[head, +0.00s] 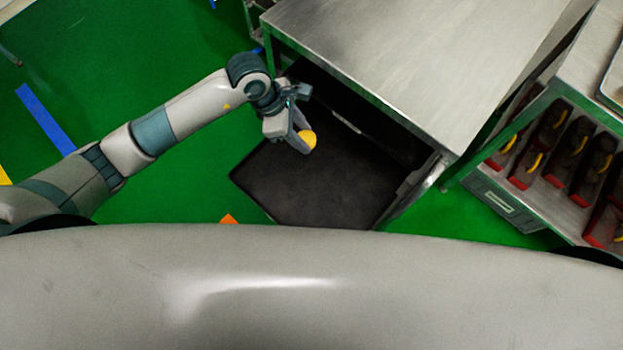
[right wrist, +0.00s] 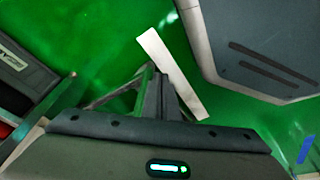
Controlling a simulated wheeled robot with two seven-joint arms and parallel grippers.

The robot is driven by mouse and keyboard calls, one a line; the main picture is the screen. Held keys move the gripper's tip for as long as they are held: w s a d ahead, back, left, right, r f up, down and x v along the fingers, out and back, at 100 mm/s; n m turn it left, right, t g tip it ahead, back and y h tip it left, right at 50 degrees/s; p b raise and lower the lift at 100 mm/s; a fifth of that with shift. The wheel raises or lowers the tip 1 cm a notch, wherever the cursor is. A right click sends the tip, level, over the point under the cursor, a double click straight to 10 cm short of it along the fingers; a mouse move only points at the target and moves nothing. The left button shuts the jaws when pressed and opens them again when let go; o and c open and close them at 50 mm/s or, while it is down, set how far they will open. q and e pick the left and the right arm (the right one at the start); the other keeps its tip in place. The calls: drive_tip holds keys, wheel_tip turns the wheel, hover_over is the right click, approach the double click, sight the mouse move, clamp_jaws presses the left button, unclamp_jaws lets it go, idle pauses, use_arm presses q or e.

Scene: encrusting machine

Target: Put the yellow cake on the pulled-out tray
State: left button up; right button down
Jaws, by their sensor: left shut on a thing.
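The yellow cake (head: 308,138) is a small round piece at the tips of my left gripper (head: 301,139), which is shut on it. In the head view the gripper and cake appear over the back left part of the pulled-out tray (head: 320,185). The tray is dark, flat and looks empty where it shows. I cannot tell how high the cake is above it. My right gripper (right wrist: 158,95) shows only in the right wrist view, dark against the green floor; whether its fingers are apart is unclear.
A steel table (head: 400,50) stands over the tray's back edge. A metal side piece (head: 415,185) runs along the tray's right side. A shelf with several red and dark items (head: 570,150) stands at the right. A pale strip (right wrist: 172,75) lies beyond my right gripper.

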sight(308, 136)
use_arm(q)
drive_tip(key=shift+w+d+f+n+t+b, duration=0.2)
drive_tip(key=shift+d+f+n+t+b, duration=0.25)
drive_tip(key=shift+d+f+n, duration=0.6)
drive_tip(key=shift+w+d+f+n, duration=0.1)
drive_tip(key=shift+w+n, duration=0.05)
drive_tip(key=shift+n, duration=0.4)
use_arm(e)
drive_tip(key=shift+w+d+r, duration=0.1)
drive_tip(key=shift+w+r, duration=0.2)
drive_tip(key=shift+r, duration=0.4)
